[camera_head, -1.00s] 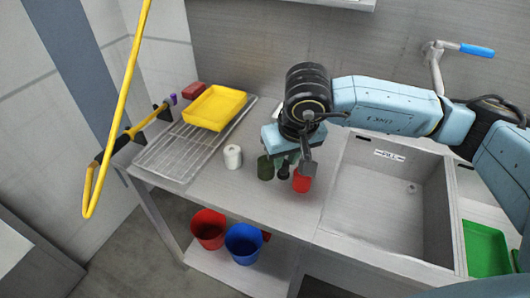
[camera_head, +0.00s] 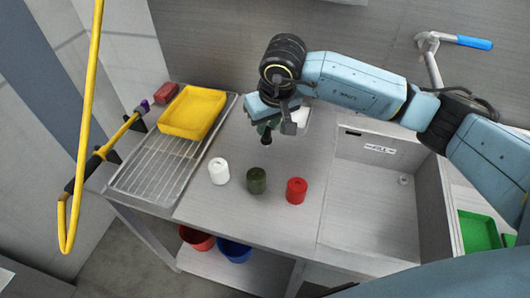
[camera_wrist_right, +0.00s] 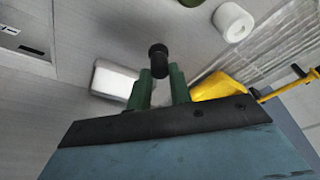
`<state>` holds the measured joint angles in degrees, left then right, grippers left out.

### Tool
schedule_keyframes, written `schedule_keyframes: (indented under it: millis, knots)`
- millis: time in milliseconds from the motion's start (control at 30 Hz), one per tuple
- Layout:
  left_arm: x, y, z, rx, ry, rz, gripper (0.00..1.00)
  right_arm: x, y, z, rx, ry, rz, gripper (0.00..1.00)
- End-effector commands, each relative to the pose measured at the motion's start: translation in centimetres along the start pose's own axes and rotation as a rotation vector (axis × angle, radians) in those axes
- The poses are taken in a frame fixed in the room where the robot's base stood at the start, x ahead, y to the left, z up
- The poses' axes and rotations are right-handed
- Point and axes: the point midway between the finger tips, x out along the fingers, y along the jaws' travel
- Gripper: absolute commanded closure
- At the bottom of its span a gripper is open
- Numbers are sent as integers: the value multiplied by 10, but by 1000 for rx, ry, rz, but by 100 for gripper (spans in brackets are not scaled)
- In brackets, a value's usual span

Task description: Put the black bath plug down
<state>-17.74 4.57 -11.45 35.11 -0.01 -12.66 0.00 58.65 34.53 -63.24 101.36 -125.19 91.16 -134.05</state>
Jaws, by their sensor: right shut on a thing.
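The black bath plug (camera_head: 267,139) is held at the tips of my right gripper (camera_head: 267,127), above the steel counter (camera_head: 235,215). In the right wrist view the small dark plug (camera_wrist_right: 158,58) sticks out from between the green fingers of the gripper (camera_wrist_right: 160,78), which is shut on it. Bare counter shows around the plug; I cannot tell its exact height. My left gripper is not in view.
White (camera_head: 219,171), dark green (camera_head: 256,181) and red (camera_head: 297,190) cylinders stand along the counter's front. A white block (camera_head: 301,117) lies behind the gripper. Left are a wire rack (camera_head: 150,178) and yellow tray (camera_head: 193,113); right is the sink (camera_head: 372,215).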

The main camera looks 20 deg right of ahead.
Motion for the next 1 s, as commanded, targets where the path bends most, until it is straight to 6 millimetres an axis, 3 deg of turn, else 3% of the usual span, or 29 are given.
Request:
schedule_keyframes:
  millis: [100, 500, 933, 967, 1000]
  knots:
    - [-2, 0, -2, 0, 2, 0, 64, 19, 0, 6, 2, -2, -1, 100]
    - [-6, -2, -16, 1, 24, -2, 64, 60, 0, 17, 2, -2, -1, 100]
    - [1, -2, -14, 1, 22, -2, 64, 67, 0, 18, 1, 3, 0, 100]
    - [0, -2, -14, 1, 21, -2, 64, 66, 0, 18, 1, 2, 0, 76]
    - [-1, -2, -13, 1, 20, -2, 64, 66, 0, 18, 1, 2, 0, 71]
